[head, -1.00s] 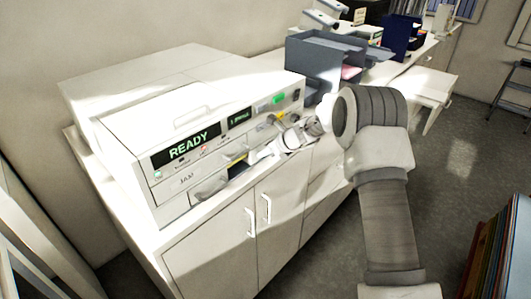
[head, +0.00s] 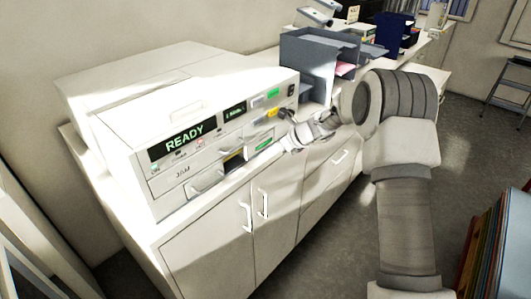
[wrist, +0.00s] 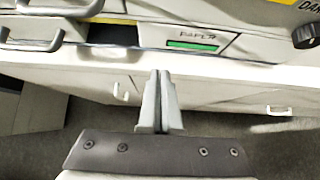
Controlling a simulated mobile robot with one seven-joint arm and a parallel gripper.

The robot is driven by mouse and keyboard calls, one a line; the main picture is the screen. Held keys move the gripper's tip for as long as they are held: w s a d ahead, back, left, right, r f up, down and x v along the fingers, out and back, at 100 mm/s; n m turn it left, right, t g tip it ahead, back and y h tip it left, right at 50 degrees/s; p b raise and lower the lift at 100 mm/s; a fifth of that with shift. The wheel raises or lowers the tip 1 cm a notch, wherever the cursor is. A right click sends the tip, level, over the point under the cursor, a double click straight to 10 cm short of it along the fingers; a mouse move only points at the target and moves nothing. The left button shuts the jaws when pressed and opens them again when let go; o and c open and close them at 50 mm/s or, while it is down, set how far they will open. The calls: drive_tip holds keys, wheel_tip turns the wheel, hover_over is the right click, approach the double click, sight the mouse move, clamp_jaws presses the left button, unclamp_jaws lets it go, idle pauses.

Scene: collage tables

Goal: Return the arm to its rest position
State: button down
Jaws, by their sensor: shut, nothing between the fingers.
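My gripper (wrist: 159,78) is shut and empty in the wrist view, its two fingers together in front of the cabinet edge. In the head view my arm reaches in from the right, and the gripper end (head: 268,143) is beside the front of the white machine (head: 118,113). The fingertips are small there, and I cannot tell whether they touch the machine. The machine's display reads READY.
The machine stands on a white cabinet (head: 205,238) with handled doors. Grey trays (head: 305,65) stand behind my arm. Colourful upright folders (head: 497,250) are at the lower right. A step stool (head: 510,88) stands at the far right. Grey floor is open beyond my arm.

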drive_tip(key=s+d+r+n+h, duration=0.1)
drive_tip(key=s+d+r+n, duration=0.4)
drive_tip(key=s+r, duration=0.45)
drive_tip(key=s+d+r+n+h, duration=0.1)
drive_tip(key=s+d+r+n, duration=0.1)
drive_tip(key=s+r+n, duration=0.65)
drive_tip(key=s+d+n+h, duration=0.2)
drive_tip(key=s+d+n, duration=0.3)
drive_tip(key=s, duration=0.7)
drive_tip(key=s+d+r+n+h, duration=0.1)
drive_tip(key=s+d+n+h, duration=0.2)
drive_tip(key=s+n, duration=0.4)
drive_tip(key=s+d, duration=0.1)
drive_tip(key=s, duration=0.5)
drive_tip(key=shift+d+r+b, duration=0.15)
drive_tip(key=shift+d+b, duration=0.15)
drive_tip(key=shift+d, duration=0.05)
